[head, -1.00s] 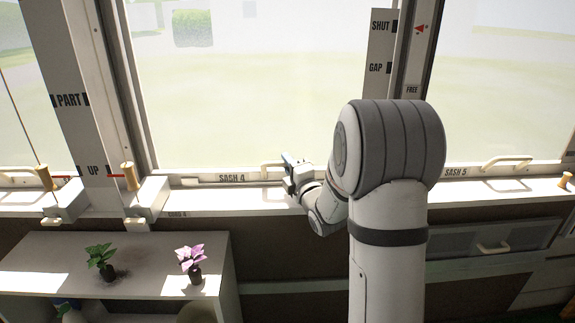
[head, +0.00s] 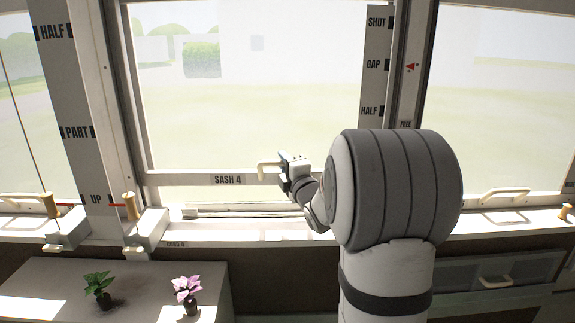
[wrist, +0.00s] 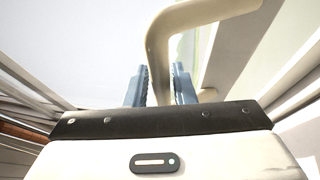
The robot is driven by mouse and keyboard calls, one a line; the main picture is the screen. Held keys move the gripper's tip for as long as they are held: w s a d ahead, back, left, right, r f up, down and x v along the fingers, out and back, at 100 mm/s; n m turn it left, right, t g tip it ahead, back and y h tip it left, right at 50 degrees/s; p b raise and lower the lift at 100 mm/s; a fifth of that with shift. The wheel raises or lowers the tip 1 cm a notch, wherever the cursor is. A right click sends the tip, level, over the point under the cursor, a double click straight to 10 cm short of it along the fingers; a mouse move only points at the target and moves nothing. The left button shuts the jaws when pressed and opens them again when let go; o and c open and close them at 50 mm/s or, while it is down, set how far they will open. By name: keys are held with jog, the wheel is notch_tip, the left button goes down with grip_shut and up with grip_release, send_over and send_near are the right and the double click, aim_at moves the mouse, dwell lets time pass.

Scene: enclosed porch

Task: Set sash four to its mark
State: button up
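Sash four is the large glazed window in the middle of the head view; its bottom rail (head: 200,180), lettered SASH 4, stands raised above the sill. A cream bar handle (head: 268,165) sticks out from the rail. My gripper (head: 285,175) is at the handle's right end. In the wrist view the handle (wrist: 158,65) passes between the two blue-grey fingers (wrist: 160,87), which look closed on it. A left board (head: 75,132) reads HALF, PART and UP. A right board (head: 373,65) reads SHUT, GAP and HALF. I cannot tell which mark is sash four's.
A red triangle (head: 412,67) is on the right post, above the word FREE. Brass-coloured pegs (head: 129,205) stand on white blocks along the sill. A low cabinet (head: 140,285) at lower left bears a green plant (head: 98,284) and a pink-leaved plant (head: 187,290).

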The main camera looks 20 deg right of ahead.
jog(key=shift+o, duration=1.4)
jog(key=shift+s+f, duration=0.1)
jog(key=s+f, duration=0.1)
jog(key=s, duration=0.6)
jog(key=shift+s+f+b, duration=0.2)
jog(key=shift+s+b, duration=0.15)
jog(key=shift+b, duration=0.1)
jog(key=shift+d, duration=0.1)
